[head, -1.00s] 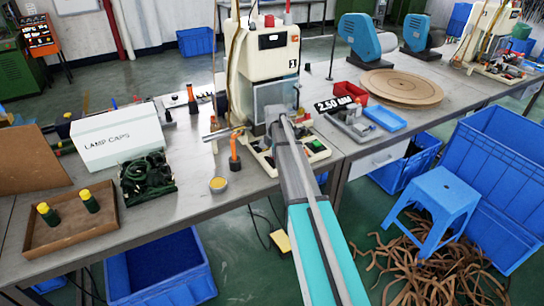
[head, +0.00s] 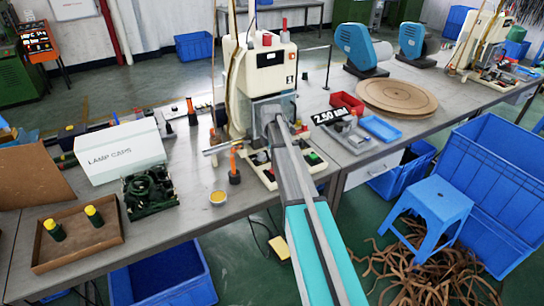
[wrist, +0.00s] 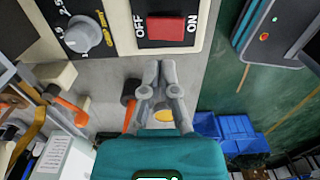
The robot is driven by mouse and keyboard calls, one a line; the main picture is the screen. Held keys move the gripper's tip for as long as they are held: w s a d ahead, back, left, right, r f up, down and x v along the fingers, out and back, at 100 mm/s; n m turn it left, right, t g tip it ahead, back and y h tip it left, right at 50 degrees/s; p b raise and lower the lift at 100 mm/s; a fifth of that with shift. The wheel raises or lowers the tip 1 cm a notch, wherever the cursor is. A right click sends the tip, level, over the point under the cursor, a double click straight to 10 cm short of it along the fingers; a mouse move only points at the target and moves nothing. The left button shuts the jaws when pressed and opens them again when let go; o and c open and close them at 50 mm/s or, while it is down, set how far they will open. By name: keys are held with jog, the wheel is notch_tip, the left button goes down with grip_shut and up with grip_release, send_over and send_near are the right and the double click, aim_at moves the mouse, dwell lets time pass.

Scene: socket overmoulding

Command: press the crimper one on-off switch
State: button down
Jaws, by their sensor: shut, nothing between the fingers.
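The crimper (head: 270,65) is a cream machine on the workbench, at the upper middle of the head view. In the wrist view its cream panel (wrist: 118,28) carries the red rocker switch (wrist: 172,29), between the words OFF and ON. A grey dial (wrist: 82,34) sits left of the switch. My gripper (wrist: 160,68) is shut and empty, with its fingertips just below the switch in the picture; I cannot tell whether they touch the panel. In the head view my gripper (head: 272,122) is in front of the crimper, and I cannot make out the red switch there.
On the workbench (head: 210,240) stand a lamp caps box (head: 120,152), a tray (head: 75,250) with two bottles and an orange-handled tool (head: 234,170). A blue stool (head: 435,205) and blue crates (head: 490,165) are at the right.

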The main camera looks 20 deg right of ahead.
notch_tip(320, 180, up, 7)
jog(key=w+p, duration=0.1)
jog(key=p, duration=0.5)
jog(key=shift+w+a+p, duration=0.15)
jog(key=shift+w+p, duration=0.15)
jog(key=shift+r, duration=0.1)
jog(key=s+a+m, duration=0.4)
jog(key=s+m, duration=0.2)
jog(key=s, duration=0.4)
jog(key=s+a+m, duration=0.5)
jog(key=s+m, duration=0.2)
jog(key=s, duration=0.3)
jog(key=s+a+m, duration=0.4)
jog(key=s+m, duration=0.2)
jog(key=s, duration=0.4)
jog(key=shift+a+m, duration=0.25)
jog(key=shift+m, duration=0.15)
